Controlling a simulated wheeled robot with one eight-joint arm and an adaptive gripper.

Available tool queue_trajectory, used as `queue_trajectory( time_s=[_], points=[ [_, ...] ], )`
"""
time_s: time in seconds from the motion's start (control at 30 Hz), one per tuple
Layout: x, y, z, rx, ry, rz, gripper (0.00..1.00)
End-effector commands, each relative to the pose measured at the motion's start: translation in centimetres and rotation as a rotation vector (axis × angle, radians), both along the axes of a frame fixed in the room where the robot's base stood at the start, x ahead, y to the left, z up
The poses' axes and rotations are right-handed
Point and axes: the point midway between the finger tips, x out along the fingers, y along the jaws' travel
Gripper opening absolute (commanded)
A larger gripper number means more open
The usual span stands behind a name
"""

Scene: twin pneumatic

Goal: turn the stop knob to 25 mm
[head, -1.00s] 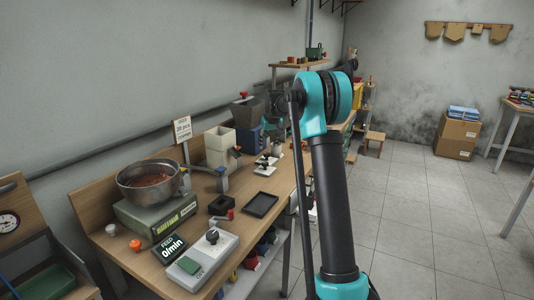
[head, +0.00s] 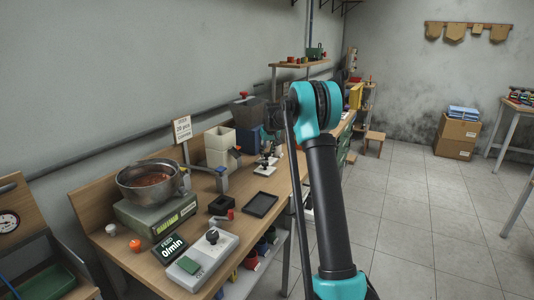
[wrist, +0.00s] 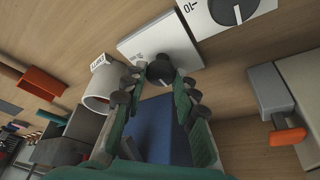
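In the wrist view, a black knob (wrist: 160,72) with a pale pointer line stands on a white plate (wrist: 134,45) with small print that I cannot read. Another white plate (wrist: 200,22) marked 10 bears a larger black knob (wrist: 232,9) at the top. I cannot read a 25 mm mark. My gripper (wrist: 160,78) has its fingers apart, one on each side of the smaller knob. I see no clear grip, and contact is hard to judge. In the head view the gripper (head: 272,118) is small and partly hidden by my arm.
A blue block (wrist: 160,130) lies between the fingers lower in the wrist view. A white cylinder (wrist: 99,88) stands close left of the gripper. An orange-handled part (wrist: 287,136) is at right. The bench holds a scale with a bowl (head: 148,178) and a dark tray (head: 261,204).

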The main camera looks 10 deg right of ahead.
Motion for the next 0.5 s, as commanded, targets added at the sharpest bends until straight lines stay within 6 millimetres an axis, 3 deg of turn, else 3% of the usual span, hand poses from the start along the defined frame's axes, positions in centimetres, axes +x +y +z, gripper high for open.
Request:
queue_trajectory(
  time_s=[0.03,0.17,0.5],
  points=[
    [0.00,0.00,0.01,0.000,0.000,0.000,0.16],
    [0.00,0.00,0.01,0.000,0.000,0.000,0.00],
    [-0.01,0.08,0.02,-0.002,0.000,-0.048,0.00]
  ],
)
